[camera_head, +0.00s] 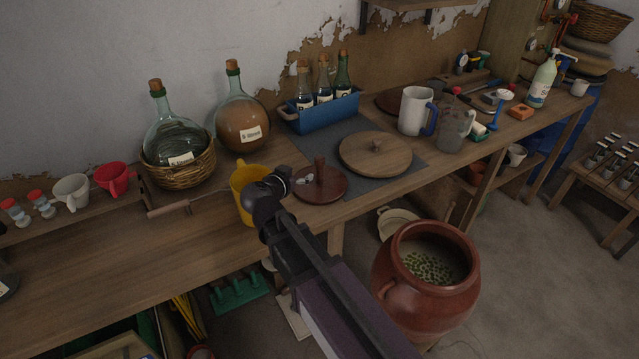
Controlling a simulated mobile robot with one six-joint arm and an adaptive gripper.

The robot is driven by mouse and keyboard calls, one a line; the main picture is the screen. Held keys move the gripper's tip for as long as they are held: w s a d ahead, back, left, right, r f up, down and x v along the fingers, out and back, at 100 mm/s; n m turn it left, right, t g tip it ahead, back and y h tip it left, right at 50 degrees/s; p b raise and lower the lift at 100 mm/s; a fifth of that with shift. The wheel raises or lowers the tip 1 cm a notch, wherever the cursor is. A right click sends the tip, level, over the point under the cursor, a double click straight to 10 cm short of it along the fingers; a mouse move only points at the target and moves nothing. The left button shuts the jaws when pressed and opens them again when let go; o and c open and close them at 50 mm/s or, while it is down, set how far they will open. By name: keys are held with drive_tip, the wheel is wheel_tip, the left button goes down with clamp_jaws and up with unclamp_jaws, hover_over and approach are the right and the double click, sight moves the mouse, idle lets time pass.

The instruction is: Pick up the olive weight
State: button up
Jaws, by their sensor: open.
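A dark red-brown round disc with an upright post handle, seemingly the olive weight (328,192), lies flat on the workbench near its front edge. A larger, paler round wooden lid with a small knob (375,156) lies behind and right of it on a dark mat. My gripper (303,181) is open at the disc's left side, pointing toward the post. It is small in view, and I cannot tell whether it touches the disc. A brown crock (428,305) holding green olives stands below, in front of the bench.
A yellow mug (243,186) stands close behind my wrist. A blue bottle caddy (318,113), a demijohn (242,125) and a basketed demijohn (178,148) stand at the back. The bench's left front is clear.

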sight(318, 163)
drive_tip(key=shift+w+f, duration=0.1)
drive_tip(key=b+x, duration=0.2)
drive_tip(key=x, duration=0.5)
drive_tip(key=shift+w+d+f+b, duration=0.1)
drive_tip(key=shift+b, duration=0.25)
drive_tip(key=shift+w+d+f, duration=0.1)
drive_tip(key=shift+w+d, duration=0.2)
drive_tip(key=shift+w, duration=0.2)
drive_tip(key=shift+b+x, duration=1)
drive_tip(key=shift+x, duration=1.65)
drive_tip(key=shift+s, duration=0.1)
drive_tip(key=shift+d, duration=0.1)
clamp_jaws()
